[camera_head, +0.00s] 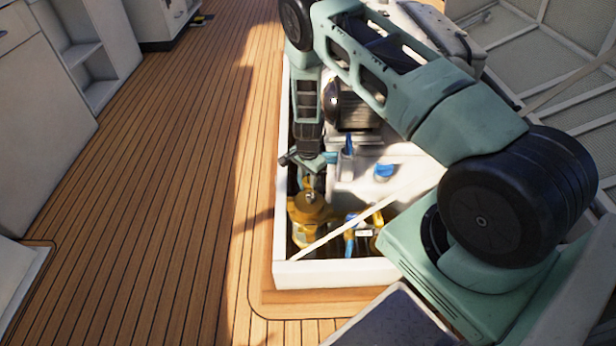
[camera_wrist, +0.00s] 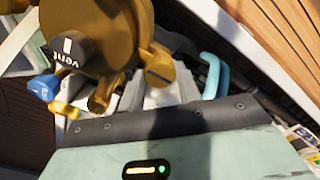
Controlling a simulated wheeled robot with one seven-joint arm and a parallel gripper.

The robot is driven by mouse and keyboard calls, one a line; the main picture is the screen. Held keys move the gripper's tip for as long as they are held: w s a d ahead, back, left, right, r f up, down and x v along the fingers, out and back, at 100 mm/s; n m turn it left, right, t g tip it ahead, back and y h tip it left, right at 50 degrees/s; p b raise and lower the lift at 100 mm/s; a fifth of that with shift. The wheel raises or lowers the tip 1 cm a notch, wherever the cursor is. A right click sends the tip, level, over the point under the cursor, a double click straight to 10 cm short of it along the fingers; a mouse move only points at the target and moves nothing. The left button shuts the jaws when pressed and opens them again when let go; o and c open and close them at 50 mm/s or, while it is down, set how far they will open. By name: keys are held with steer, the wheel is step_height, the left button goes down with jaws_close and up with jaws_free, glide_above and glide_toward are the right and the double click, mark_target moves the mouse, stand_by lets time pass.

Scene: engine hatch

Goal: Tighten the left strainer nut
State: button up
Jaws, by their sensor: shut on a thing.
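The brass-coloured strainer (camera_head: 309,208) stands in the near left part of the open hatch. It fills the upper left of the wrist view (camera_wrist: 90,35), with a dark cap marked "vent" (camera_wrist: 68,52) on it. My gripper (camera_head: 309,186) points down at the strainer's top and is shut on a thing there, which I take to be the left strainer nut. The fingertips and the held part are too small to make out in the head view. In the wrist view a brass knob (camera_wrist: 159,69) shows at the strainer's edge, just beyond my gripper's dark front edge.
The white hatch frame (camera_head: 340,273) surrounds the engine bay. A pale rod (camera_head: 345,232) slants across its near part. Blue-handled fittings (camera_head: 350,235) and a blue cap (camera_head: 384,171) lie right of the strainer. Wooden deck (camera_head: 170,200) on the left is clear.

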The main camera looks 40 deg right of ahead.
mark_target(308, 180)
steer(key=o, duration=1)
steer(key=shift+c, duration=0.2)
step_height(308, 180, up, 18)
steer(key=p, duration=0.4)
steer(key=shift+f, duration=0.25)
